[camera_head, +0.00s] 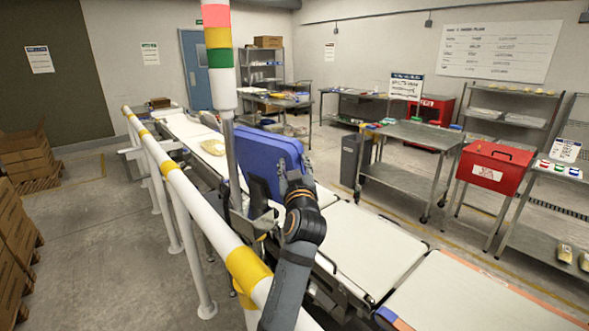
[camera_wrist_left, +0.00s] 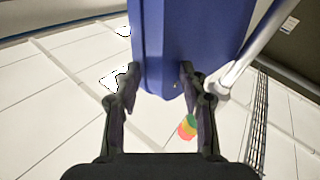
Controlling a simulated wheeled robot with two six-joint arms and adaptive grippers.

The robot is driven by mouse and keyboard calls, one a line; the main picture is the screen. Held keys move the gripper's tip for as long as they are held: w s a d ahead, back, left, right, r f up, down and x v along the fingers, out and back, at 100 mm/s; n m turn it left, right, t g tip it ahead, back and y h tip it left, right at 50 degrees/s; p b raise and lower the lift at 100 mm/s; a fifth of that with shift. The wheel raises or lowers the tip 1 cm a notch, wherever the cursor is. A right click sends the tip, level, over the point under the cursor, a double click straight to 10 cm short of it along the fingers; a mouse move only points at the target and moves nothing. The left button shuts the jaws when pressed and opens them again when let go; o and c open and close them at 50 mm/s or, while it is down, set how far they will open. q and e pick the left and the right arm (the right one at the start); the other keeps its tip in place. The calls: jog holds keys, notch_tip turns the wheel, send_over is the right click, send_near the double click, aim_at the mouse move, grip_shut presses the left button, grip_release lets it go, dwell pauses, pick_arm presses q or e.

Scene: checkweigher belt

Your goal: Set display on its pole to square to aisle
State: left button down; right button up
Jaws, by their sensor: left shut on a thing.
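The display (camera_head: 262,148) is a blue box-shaped unit beside a grey pole (camera_head: 232,165), above the belt. It stands upright, its broad blue back turned toward the far right side. In the left wrist view the blue display (camera_wrist_left: 192,40) fills the top middle and the pole (camera_wrist_left: 250,50) slants to its right. My left gripper (camera_head: 285,178) is at the near right edge of the display. In the left wrist view its fingers (camera_wrist_left: 160,84) sit on both sides of the display's edge, shut on it. The display's screen is hidden. My right gripper is not in view.
A white and yellow guard rail (camera_head: 190,195) runs along the near left side. A signal light column (camera_head: 218,55) tops the pole. The belt (camera_head: 370,250) is clear at the right; a pale package (camera_head: 213,147) lies farther back. Steel tables (camera_head: 415,135) stand across the aisle.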

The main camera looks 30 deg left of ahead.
pick_arm(q)
jog(key=shift+s+r, duration=0.2)
jog(key=shift+r, duration=0.25)
jog(key=c, duration=1.3)
grip_release()
jog(key=o, duration=0.6)
jog(key=shift+s+a+f, duration=0.15)
jog(key=shift+a+f, duration=0.1)
jog(key=shift+a, duration=0.55)
jog(key=shift+d+f, duration=0.1)
jog(key=shift+d, duration=0.05)
notch_tip(320, 180, up, 10)
